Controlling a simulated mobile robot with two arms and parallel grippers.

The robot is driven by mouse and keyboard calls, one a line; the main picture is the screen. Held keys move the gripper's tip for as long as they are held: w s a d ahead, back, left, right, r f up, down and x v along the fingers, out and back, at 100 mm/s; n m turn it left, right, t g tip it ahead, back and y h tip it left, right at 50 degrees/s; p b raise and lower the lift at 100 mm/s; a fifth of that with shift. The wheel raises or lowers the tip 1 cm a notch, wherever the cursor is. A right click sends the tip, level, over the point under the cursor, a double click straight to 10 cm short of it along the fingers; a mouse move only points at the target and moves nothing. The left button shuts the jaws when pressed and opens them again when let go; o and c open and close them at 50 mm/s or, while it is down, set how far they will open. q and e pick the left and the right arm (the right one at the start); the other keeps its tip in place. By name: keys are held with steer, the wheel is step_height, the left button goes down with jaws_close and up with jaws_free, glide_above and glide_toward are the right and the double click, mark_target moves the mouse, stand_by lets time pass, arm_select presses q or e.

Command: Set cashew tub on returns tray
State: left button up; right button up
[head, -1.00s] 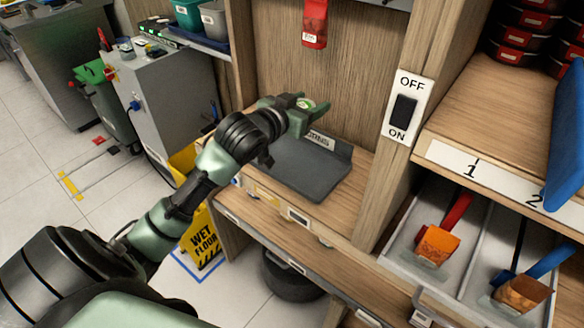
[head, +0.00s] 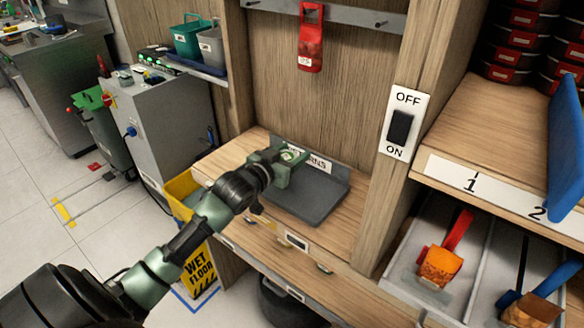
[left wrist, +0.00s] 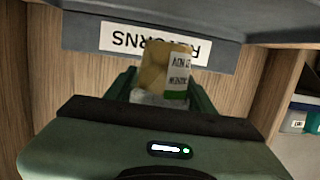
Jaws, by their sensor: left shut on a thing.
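My left gripper (head: 290,160) is shut on the cashew tub (left wrist: 165,68), a small clear tub with tan contents and a white and green label. In the head view only a small part of the tub (head: 291,154) shows between the fingers. The returns tray (head: 312,203) is dark grey with a raised back wall carrying a white RETURNS label, which appears upside down in the left wrist view (left wrist: 120,38). The gripper and tub are over the tray's back left part, in front of the label. I cannot tell whether the tub touches the tray. My right gripper is out of view.
The tray lies on a wooden counter (head: 228,157) in an alcove. A red item (head: 310,40) hangs on the back wall. A post with an OFF/ON switch (head: 401,127) stands to the right. A yellow wet floor sign (head: 199,267) is below left.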

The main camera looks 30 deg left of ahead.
arm_select(q)
step_height(320, 180, down, 4)
steer(key=shift+f, duration=0.25)
steer(key=o, duration=1.4)
steer(key=shift+c, duration=0.2)
steer(key=v, duration=1.2)
